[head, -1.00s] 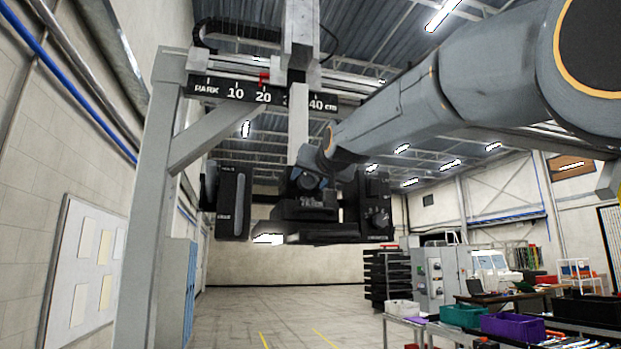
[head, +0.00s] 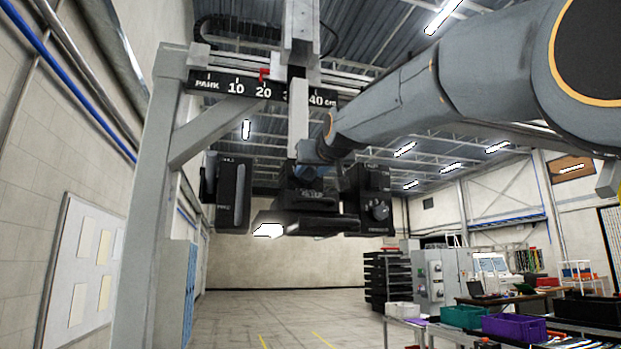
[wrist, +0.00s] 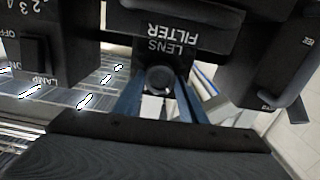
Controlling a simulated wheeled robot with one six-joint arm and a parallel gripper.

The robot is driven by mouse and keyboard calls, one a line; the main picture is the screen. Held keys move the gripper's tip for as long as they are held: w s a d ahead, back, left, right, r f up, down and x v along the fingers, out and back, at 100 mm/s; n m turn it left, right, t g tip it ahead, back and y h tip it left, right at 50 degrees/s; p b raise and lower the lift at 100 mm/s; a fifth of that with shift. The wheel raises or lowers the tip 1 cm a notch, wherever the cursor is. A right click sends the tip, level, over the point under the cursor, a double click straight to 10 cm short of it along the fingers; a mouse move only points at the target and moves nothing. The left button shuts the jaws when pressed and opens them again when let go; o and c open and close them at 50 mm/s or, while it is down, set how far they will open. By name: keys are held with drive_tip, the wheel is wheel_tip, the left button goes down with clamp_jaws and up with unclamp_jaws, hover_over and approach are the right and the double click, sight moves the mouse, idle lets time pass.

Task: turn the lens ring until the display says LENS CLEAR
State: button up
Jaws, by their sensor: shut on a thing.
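My gripper (wrist: 158,98) has blue fingers on both sides of a dark round part (wrist: 160,78), which looks like the lens ring. It is shut on it. The part sits beside a black block (wrist: 190,38) lettered LENS FILTER, upside down in the wrist view. In the head view my gripper (head: 312,172) is at the black block (head: 308,196) hanging under the gantry, and the ring is hidden there. I cannot make out a display text such as LENS CLEAR in either view.
A gantry (head: 153,200) carries a scale (head: 222,87) from PARK to 40 cm, its red pointer (head: 264,74) near 20. Black units with a slider (head: 233,195) and a dial (head: 376,208) flank the block. The wrist view shows a LAMP switch (wrist: 35,52). Floor below is clear.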

drive_tip(key=shift+n+b, duration=0.6)
drive_tip(key=shift+n, duration=0.5)
drive_tip(key=o, duration=1.1)
drive_tip(key=shift+c, duration=0.2)
drive_tip(key=b+v, duration=0.4)
drive_tip(key=v, duration=0.3)
drive_tip(key=shift+s, duration=0.4)
drive_tip(key=shift+d, duration=0.1)
